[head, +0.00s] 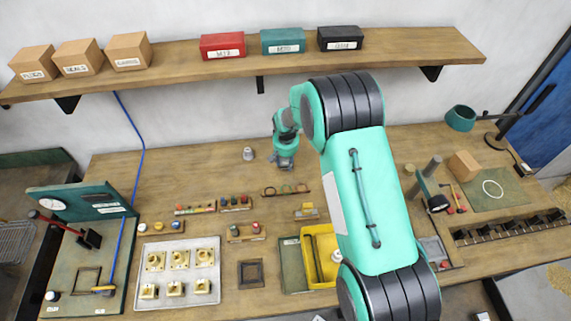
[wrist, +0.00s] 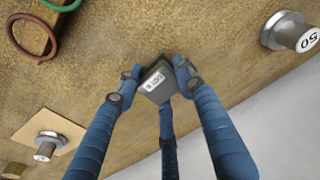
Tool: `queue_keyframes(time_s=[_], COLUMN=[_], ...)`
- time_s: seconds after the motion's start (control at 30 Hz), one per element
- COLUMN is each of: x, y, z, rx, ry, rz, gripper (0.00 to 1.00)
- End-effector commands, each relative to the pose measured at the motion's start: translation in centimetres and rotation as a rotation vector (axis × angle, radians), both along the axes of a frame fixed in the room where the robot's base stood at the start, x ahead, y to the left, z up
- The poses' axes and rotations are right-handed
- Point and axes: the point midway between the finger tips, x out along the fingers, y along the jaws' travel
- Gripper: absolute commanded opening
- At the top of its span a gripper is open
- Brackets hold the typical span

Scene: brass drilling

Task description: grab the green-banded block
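In the wrist view, a small dark grey block (wrist: 157,82) with a white lettered label lies between the fingertips of my gripper (wrist: 155,78). No green band shows on the faces in view. The blue fingers stand close on its left and right, and a third finger comes from below. I cannot tell whether they press on it, or whether it rests on the wooden bench. In the head view, my gripper (head: 284,160) is low over the back middle of the bench, and the block is hidden or too small to make out.
A silver weight (wrist: 288,32) marked 50 stands right of my gripper, and another weight (wrist: 47,146) stands at left on a tan card. A wooden rack (wrist: 32,30) with red and green rings is at upper left. Bare bench (head: 180,190) lies left of my gripper.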

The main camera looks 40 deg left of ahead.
Motion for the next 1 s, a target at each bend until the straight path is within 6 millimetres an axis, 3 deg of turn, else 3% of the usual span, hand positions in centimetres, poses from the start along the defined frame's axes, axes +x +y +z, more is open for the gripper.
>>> queue_keyframes(time_s=[0.57, 0.93, 1.0], x=[0.1, 0.1, -0.5], y=[0.1, 0.1, -0.6], z=[0.6, 3.8, 3.7], rx=[0.001, 0.003, 0.001], ry=[-0.001, -0.002, -0.001], rz=[0.0, 0.0, 0.0], gripper=[0.0, 0.0, 0.0])
